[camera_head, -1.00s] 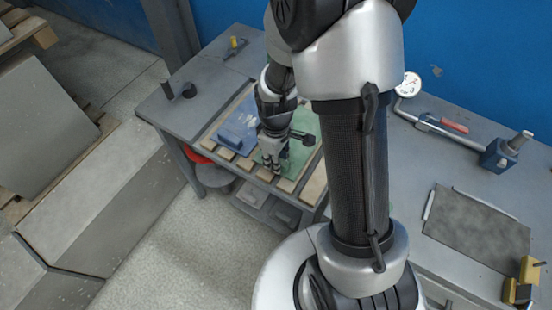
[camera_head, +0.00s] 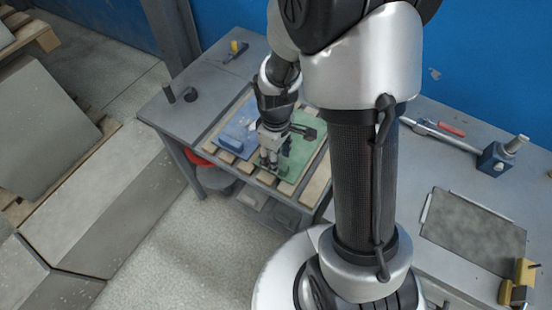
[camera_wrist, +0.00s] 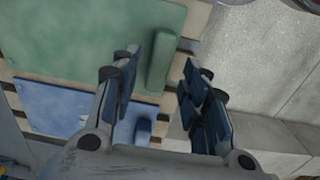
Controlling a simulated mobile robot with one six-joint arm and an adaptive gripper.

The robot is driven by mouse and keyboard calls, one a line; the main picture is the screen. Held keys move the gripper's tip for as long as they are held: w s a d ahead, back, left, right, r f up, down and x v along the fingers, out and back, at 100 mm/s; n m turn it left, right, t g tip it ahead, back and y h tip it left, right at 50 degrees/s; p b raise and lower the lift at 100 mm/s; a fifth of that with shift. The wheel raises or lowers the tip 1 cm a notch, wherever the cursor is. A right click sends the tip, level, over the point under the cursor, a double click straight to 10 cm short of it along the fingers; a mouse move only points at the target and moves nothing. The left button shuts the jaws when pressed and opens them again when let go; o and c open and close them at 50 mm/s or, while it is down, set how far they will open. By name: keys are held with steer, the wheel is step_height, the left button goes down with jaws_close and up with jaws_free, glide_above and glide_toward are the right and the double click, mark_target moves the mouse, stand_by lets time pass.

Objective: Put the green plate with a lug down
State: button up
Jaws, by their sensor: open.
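The green plate (camera_head: 302,158) lies flat on wooden slats, to the right of a blue plate (camera_head: 238,128). In the wrist view the green plate (camera_wrist: 85,35) shows its raised green lug (camera_wrist: 164,60) near one edge. My gripper (camera_head: 269,161) is over the lug side of the green plate and hides part of it in the head view. In the wrist view my gripper (camera_wrist: 160,68) is open, with the lug showing between its fingertips. Whether the fingers touch the lug I cannot tell. The blue plate (camera_wrist: 75,112) also has a lug (camera_wrist: 142,132).
A black cylindrical piece (camera_head: 190,94) and a yellow-handled tool (camera_head: 236,48) are on the bench. On the right bench are a clamp-like tool (camera_head: 495,158) and a dark sheet (camera_head: 472,230). Pale floor is open in front.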

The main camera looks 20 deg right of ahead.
steer(key=s+r+m+t+p, duration=0.2)
steer(key=s+r+m, duration=0.15)
steer(key=r, duration=1.55)
steer(key=s+a+r+m+t, duration=0.1)
steer(key=s+r+m+t, duration=0.1)
steer(key=s+r+m, duration=0.2)
steer(key=shift+s+a+r+t, duration=0.35)
steer(key=shift+s+r, duration=1.5)
steer(key=shift+s, duration=2)
steer(key=shift+c, duration=0.2)
